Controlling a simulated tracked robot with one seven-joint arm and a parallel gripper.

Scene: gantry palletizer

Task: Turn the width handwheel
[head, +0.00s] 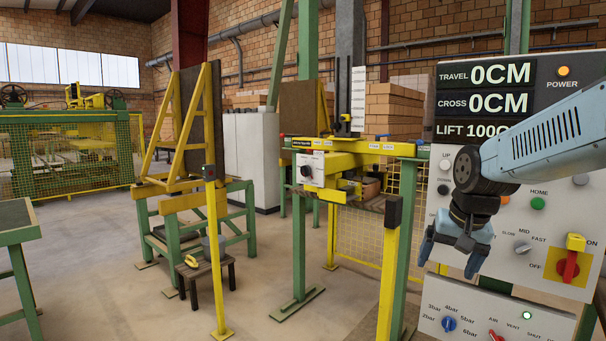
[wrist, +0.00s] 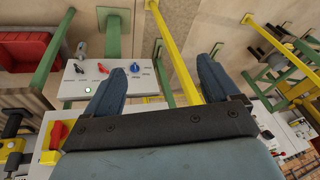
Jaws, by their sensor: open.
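My gripper (head: 451,256) hangs in front of the control panel at the right of the head view. In the wrist view my gripper (wrist: 161,68) is open, with nothing between its blue fingers. A black round knob (head: 306,171) sits on a white dial plate on the yellow gantry beam (head: 370,147), left of my gripper and well apart from it. I cannot tell whether this knob is the width handwheel. Dark spoked wheels (head: 14,95) show on the green machine at the far left. No label reading width is legible.
The control panel (head: 590,232) has a red switch (head: 568,266); a lower panel (head: 500,310) carries a blue knob (head: 449,324). A yellow post (head: 215,260), a green post (head: 298,240) and a dark stool (head: 205,267) stand left. Open floor (head: 110,280) lies at the left.

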